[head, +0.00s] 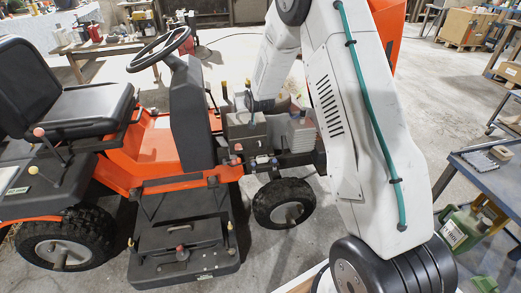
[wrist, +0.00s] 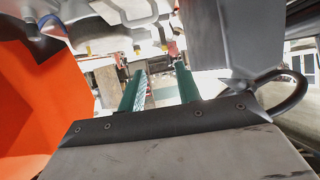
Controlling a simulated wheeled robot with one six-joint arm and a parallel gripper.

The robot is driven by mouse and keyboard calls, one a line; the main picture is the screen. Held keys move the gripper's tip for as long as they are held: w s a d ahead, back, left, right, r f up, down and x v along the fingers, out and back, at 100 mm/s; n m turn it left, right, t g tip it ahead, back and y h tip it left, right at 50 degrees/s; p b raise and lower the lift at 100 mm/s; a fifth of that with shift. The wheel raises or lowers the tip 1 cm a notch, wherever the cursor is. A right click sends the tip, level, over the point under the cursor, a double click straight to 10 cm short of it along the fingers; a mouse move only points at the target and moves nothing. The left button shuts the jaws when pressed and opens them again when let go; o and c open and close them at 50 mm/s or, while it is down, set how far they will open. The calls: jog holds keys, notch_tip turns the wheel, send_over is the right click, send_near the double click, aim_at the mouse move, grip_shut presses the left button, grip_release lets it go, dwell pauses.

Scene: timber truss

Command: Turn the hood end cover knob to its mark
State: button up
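An orange ride-on mower (head: 160,160) stands with its engine bay open to view. My arm reaches down into the front of the bay. My gripper (wrist: 158,72) shows in the wrist view as two green fingers, parallel and apart, with nothing visible between them. In the head view its fingers are hidden among the engine parts. An orange panel (wrist: 35,105), possibly the hood, fills the left of the wrist view. Small yellow knob-like parts (wrist: 137,50) show beyond the fingers. I cannot tell which part is the end cover knob, and no mark is legible.
A grey engine part (wrist: 222,35) stands close on the right in the wrist view. A front wheel (head: 284,203) is below the bay. A blue table (head: 490,175) and a green can (head: 462,228) are at the right. Concrete floor lies open behind.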

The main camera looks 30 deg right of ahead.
notch_tip(320, 180, down, 8)
jog(key=w+d+t, duration=0.1)
jog(key=w+d, duration=0.2)
jog(key=m+t+h, duration=0.1)
jog(key=t+h, duration=0.2)
jog(key=t, duration=0.2)
send_near(260, 147)
jog(key=w, duration=0.1)
jog(key=x, duration=0.7)
jog(key=shift+w+d+r, duration=0.2)
jog(key=shift+w+d, duration=0.05)
grip_shut()
